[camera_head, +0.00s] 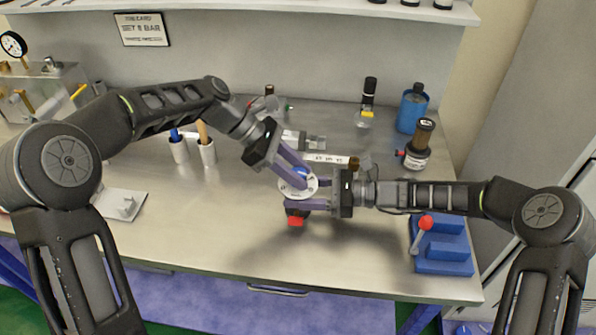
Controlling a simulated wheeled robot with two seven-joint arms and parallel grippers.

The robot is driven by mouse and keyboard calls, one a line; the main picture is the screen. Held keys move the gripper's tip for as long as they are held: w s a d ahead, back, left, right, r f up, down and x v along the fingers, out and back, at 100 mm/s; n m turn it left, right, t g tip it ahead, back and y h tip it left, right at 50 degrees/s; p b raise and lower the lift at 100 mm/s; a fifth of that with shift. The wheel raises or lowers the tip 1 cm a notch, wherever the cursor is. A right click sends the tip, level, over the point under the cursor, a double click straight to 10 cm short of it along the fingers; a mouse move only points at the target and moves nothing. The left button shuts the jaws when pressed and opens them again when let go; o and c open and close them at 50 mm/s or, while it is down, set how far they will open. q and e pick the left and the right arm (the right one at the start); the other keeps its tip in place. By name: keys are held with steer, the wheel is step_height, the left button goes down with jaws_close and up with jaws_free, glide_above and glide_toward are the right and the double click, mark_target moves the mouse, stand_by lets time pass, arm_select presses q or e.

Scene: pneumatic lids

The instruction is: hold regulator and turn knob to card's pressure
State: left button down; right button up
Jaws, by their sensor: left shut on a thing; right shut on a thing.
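The regulator (295,211) is held above the middle of the bench; I see a white round dial face (297,187), a dark body and a red end below. My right gripper (300,204) comes from the right and is shut on the regulator body. My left gripper (300,179) comes from the upper left and is shut on the blue knob (302,172) on top of the dial; its fingers hide most of the knob. The card (142,29) hangs on the back wall and seems to read "SET 8 BAR", but the digit is blurred. The dial marks are too small to read.
A blue clamp block with a red-balled lever (441,252) stands at the right front. A blue canister (411,109) and a small filter unit (420,143) stand behind my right arm. The front middle of the bench is clear.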

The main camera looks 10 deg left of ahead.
arm_select(q)
steer(key=shift+m+g, duration=1)
steer(key=shift+m, duration=0.2)
steer(key=c, duration=1)
jaws_free()
steer(key=n+t, duration=0.4)
steer(key=n, duration=0.2)
steer(key=shift+t, duration=0.4)
steer(key=n+t+y, duration=0.1)
steer(key=n+t, duration=0.1)
steer(key=n, duration=0.1)
steer(key=n+t+y, duration=0.1)
steer(key=n+t, duration=0.1)
steer(key=n, duration=0.1)
steer(key=shift+y, duration=0.4)
steer(key=v, duration=1.2)
